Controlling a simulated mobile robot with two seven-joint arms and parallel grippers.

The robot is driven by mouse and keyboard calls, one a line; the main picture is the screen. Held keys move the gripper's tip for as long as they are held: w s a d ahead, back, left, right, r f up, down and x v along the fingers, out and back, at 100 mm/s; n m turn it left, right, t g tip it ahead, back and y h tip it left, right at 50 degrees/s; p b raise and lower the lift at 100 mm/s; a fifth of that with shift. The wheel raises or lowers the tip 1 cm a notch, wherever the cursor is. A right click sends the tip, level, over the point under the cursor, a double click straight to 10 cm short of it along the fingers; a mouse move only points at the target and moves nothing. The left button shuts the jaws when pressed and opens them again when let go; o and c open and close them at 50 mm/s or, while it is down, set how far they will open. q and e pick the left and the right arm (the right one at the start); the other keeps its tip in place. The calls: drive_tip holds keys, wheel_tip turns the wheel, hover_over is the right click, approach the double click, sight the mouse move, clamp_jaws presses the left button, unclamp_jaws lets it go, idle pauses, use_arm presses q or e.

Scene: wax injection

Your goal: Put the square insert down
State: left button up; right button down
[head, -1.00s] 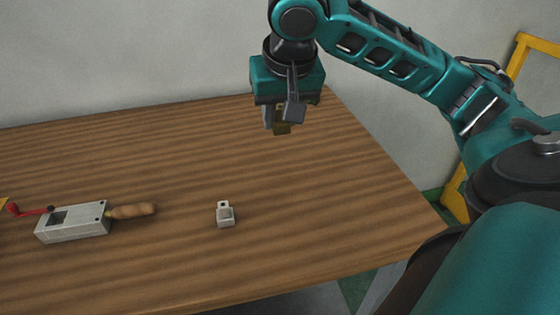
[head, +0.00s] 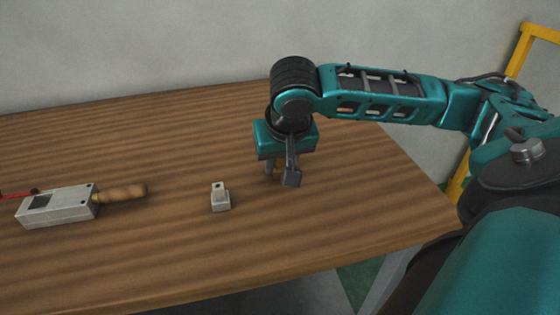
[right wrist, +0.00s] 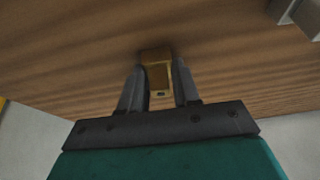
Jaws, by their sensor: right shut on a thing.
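The square insert (right wrist: 157,72) is a small brass-coloured, squarish piece with a small dark hole near its lower edge. In the right wrist view it sits between the fingers of my right gripper (right wrist: 160,90), which is shut on it. In the head view my right gripper (head: 280,174) points down, low over the right part of the wooden table (head: 340,220), and mostly hides the insert. I cannot tell whether the insert touches the table. My left gripper is not in view.
A small grey block (head: 220,199) with an upright holed tab stands left of my right gripper. Further left lies a grey metal box (head: 62,207) with a wooden handle (head: 122,193) and a red lever (head: 16,195). Bare tabletop surrounds my gripper.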

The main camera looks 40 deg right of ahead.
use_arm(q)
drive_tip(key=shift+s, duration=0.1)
use_arm(e)
drive_tip(key=shift+f, duration=0.1)
drive_tip(key=c, duration=0.8)
unclamp_jaws()
drive_tip(key=shift+r, duration=0.2)
use_arm(q)
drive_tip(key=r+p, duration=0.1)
drive_tip(key=p, duration=0.1)
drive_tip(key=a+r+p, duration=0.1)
drive_tip(key=p, duration=0.1)
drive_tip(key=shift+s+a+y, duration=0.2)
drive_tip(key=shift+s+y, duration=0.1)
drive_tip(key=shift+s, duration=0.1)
use_arm(e)
drive_tip(key=v, duration=1.2)
